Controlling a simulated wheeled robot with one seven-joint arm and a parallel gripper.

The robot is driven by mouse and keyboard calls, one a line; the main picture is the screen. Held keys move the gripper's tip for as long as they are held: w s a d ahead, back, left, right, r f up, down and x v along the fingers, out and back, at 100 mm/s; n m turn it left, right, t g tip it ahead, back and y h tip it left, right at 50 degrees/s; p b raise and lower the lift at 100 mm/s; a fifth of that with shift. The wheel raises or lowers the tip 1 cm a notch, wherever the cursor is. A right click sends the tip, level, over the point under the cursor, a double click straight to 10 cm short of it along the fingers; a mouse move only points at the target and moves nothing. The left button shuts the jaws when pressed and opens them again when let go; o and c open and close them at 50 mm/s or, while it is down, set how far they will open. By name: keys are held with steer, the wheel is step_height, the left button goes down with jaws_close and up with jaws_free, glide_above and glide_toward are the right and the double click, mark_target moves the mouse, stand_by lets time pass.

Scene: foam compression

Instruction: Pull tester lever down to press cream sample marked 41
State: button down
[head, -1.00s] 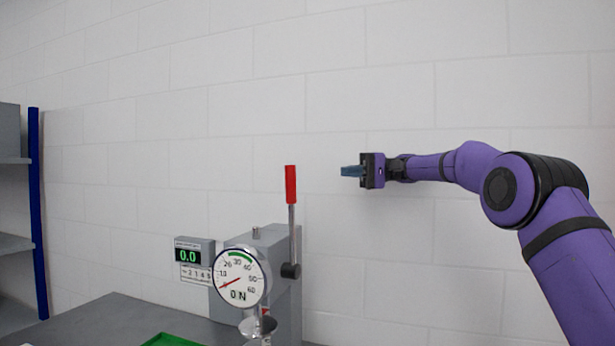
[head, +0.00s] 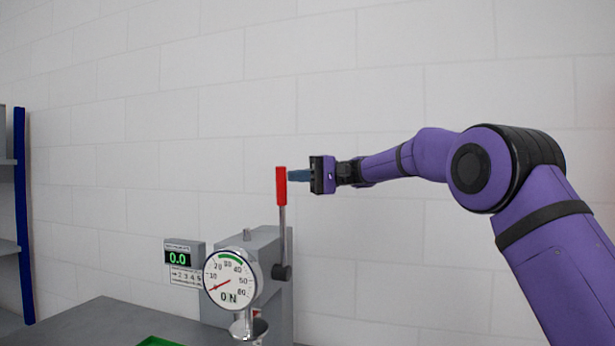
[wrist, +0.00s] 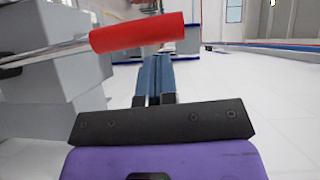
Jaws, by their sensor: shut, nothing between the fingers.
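The tester's lever stands upright with a red handle (head: 281,186) on a thin metal rod. The red handle also shows in the wrist view (wrist: 138,32), just beyond my fingertips. My gripper (head: 291,176) points left, its blue fingers shut with nothing between them. In the head view the fingertips reach the handle's right edge; I cannot tell whether they touch it. The grey tester (head: 268,247) carries a round dial (head: 230,279) with its needle near the low end. The cream sample marked 41 is not in view.
A small display (head: 178,257) reading 0.0 stands left of the dial. A grey table (head: 105,318) bears a green item (head: 158,341) at the bottom edge. A shelf with a blue post (head: 22,215) stands at far left. A pale brick wall is behind.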

steer(key=shift+s+a, duration=0.25)
steer(key=shift+s, duration=0.2)
